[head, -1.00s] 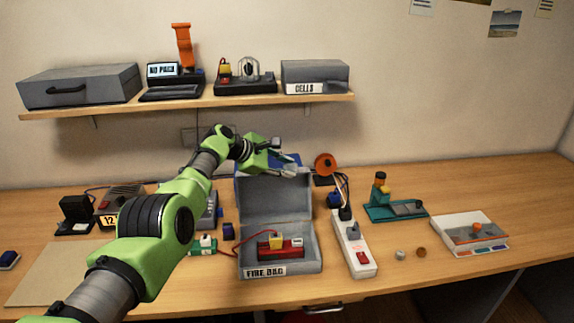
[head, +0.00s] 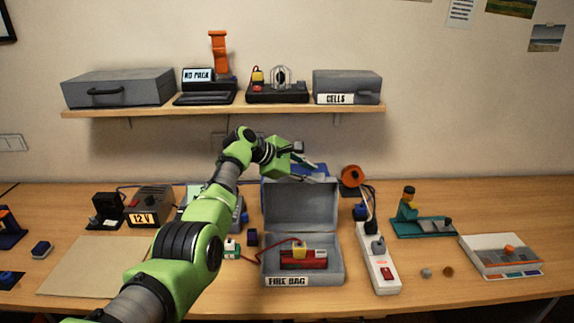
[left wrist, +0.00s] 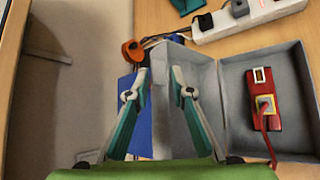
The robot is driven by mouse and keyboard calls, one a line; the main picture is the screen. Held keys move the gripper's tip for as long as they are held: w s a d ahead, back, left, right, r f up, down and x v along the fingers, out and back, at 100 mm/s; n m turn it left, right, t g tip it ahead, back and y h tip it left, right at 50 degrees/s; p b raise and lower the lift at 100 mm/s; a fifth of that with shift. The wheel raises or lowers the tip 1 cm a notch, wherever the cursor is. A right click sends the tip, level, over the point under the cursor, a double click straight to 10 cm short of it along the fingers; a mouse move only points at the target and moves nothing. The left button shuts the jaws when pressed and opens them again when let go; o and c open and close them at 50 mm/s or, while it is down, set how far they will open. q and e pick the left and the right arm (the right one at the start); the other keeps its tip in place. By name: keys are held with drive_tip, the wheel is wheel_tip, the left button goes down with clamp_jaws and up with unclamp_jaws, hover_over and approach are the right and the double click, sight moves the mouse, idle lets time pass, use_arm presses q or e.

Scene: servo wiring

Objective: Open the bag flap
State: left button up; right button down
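The fire bag (head: 290,281) is a grey box with a "FIRE BAG" label on its front, standing on the bench. Its flap (head: 301,206) stands up open at the back. A red battery pack (head: 303,259) with a yellow connector and red lead lies inside; the pack also shows in the left wrist view (left wrist: 262,98). My left gripper (head: 312,164) is just above and behind the flap's top edge. In the left wrist view, its two fingers (left wrist: 159,72) are spread, with the flap (left wrist: 192,90) beside and partly behind the right finger. Contact cannot be told. My right gripper is out of view.
A white power strip (head: 380,264) stands right of the bag, with an orange spool (head: 353,175) behind. A 12 V supply (head: 150,206) and tan mat (head: 97,263) are at left. A shelf (head: 222,109) with grey boxes hangs above. A teal stand (head: 424,227) and white tray (head: 500,256) are at right.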

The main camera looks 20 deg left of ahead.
use_arm(q)
drive_tip(key=v, duration=0.9)
drive_tip(key=shift+s+a, duration=0.15)
drive_tip(key=shift+s, duration=0.15)
